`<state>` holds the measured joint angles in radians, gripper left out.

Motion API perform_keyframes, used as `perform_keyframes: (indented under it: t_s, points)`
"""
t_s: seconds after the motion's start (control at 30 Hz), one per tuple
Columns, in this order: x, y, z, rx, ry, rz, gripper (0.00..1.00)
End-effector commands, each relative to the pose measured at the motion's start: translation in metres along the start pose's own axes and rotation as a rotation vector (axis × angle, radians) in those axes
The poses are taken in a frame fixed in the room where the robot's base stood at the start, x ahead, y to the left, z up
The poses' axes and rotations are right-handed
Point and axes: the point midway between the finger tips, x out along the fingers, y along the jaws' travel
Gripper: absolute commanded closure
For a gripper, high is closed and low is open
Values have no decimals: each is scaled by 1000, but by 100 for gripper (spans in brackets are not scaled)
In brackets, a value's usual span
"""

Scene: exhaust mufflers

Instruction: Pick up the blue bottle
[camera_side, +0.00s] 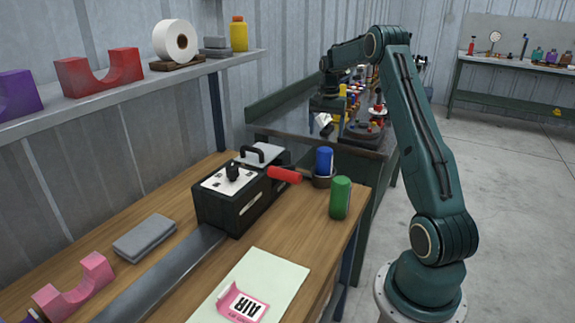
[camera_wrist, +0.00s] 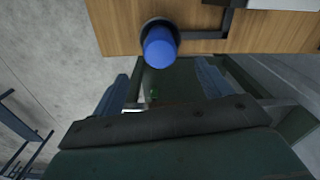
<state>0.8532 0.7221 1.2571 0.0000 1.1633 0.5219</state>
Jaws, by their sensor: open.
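The blue bottle (camera_side: 324,159) stands upright in a dark round holder (camera_side: 322,182) at the far right corner of the wooden workbench. In the wrist view, the blue bottle (camera_wrist: 160,48) sits at the upper middle, with the holder's dark rim behind it. My gripper (camera_side: 325,122) hangs above and behind the bottle in the side view, apart from it. In the wrist view, my gripper (camera_wrist: 163,82) has its two fingers spread wide with nothing held between them. The bottle appears beyond the gap between them.
A green cylinder (camera_side: 340,198) stands close in front of the holder. A black machine with a red handle (camera_side: 284,174) is just left of it. A dark bench (camera_side: 290,124) with several small items lies behind. A shelf (camera_side: 130,88) runs along the wall.

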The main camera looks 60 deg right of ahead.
Motion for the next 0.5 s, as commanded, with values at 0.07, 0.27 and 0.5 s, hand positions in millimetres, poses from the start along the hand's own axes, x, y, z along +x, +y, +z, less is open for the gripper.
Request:
perform_keyframes:
  t_s: [0.07, 0.27, 0.5]
  points:
    - [12, 0, 1, 0, -3, 2, 23]
    - [42, 0, 1, -1, -3, 1, 23]
    - [65, 0, 0, -1, -1, 0, 23]
